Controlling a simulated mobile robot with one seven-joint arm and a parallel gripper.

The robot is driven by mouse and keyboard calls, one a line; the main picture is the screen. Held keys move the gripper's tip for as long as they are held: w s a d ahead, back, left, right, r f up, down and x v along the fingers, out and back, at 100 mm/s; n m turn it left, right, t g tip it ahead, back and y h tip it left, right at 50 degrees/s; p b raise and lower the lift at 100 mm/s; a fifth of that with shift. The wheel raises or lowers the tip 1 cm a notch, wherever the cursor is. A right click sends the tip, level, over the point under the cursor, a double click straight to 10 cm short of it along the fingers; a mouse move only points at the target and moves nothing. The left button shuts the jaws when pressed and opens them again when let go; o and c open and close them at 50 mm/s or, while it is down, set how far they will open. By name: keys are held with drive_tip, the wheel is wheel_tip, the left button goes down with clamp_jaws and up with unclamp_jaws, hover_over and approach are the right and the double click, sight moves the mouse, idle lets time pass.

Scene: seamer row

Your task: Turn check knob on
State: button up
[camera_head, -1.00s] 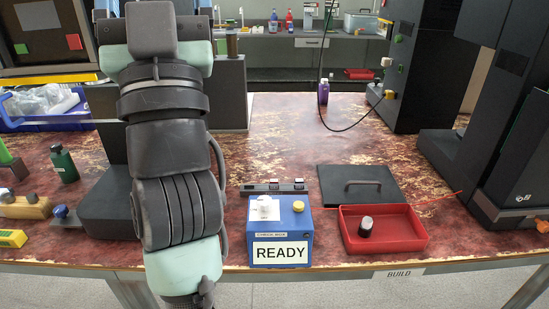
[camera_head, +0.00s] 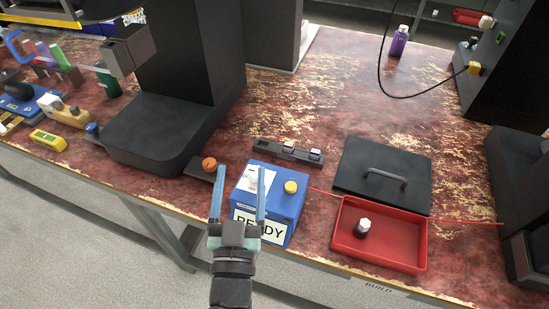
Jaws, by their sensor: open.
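The blue check box (camera_head: 284,209) stands near the front edge of the bench, with a READY label on its front. The white check knob (camera_head: 252,183) is on its top at the left, partly hidden by my right finger. A yellow button (camera_head: 291,187) sits on top at the right. My gripper (camera_head: 241,170) is open, with its two blue fingers pointing away over the left part of the box. The knob appears near the right finger; I cannot tell whether they touch. Which way the knob is set cannot be made out.
A red tray (camera_head: 342,252) holding a dark, white-topped piece (camera_head: 363,228) is at the right. A black lid (camera_head: 350,165) with a handle and a dark switch strip (camera_head: 272,151) lie behind. A dark machine base (camera_head: 150,130) and an orange knob (camera_head: 209,164) are left of the box.

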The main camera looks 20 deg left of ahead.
drive_tip(key=g+h, duration=0.2)
approach(255, 181)
drive_tip(key=s, duration=0.1)
drive_tip(key=x, duration=1.2)
drive_tip(key=shift+w+b, duration=0.3)
drive_tip(key=shift+w, duration=0.1)
clamp_jaws()
